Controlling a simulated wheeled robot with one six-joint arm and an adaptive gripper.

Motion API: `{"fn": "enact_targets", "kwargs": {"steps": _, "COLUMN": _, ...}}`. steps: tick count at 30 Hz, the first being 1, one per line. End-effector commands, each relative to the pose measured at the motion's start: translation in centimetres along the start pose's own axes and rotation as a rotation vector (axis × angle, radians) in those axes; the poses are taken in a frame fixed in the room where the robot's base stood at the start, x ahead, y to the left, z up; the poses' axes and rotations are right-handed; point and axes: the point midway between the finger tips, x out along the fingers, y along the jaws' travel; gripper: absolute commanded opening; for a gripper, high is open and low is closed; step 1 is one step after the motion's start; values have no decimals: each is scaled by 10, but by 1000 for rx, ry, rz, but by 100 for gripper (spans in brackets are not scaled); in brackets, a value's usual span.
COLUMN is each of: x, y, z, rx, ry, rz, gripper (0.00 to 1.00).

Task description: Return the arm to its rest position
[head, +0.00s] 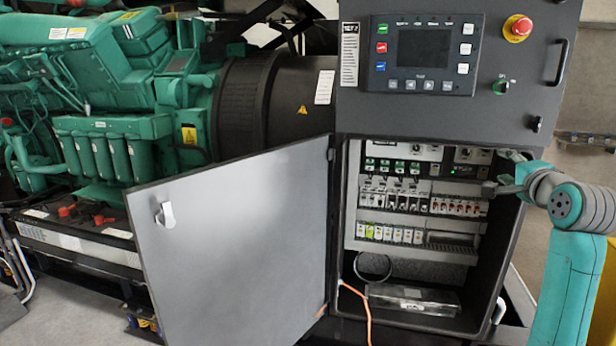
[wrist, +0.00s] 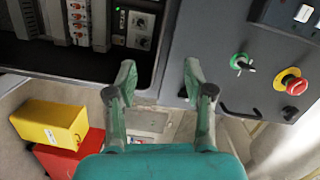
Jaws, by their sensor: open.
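My teal arm rises at the right edge of the head view. My gripper (head: 500,172) is in front of the right side of the open control cabinet (head: 342,105), beside its breaker rows. In the wrist view my gripper (wrist: 160,80) shows two grey-green fingers spread well apart with nothing between them. The cabinet's frame and the opening's edge lie beyond the fingertips. I cannot tell how far the fingers are from the cabinet.
The grey cabinet door (head: 235,245) hangs open to the left. A red emergency stop (head: 518,28) and green selector switch (head: 501,87) sit above. A teal engine (head: 110,90) stands at left. The wrist view shows a yellow box (wrist: 50,122) and red box (wrist: 70,155).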

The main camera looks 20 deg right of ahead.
Motion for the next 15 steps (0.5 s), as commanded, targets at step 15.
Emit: {"fn": "enact_targets", "kwargs": {"steps": 15, "x": -32, "y": 191, "z": 147, "rx": -214, "ry": -74, "rz": 31, "gripper": 52}}
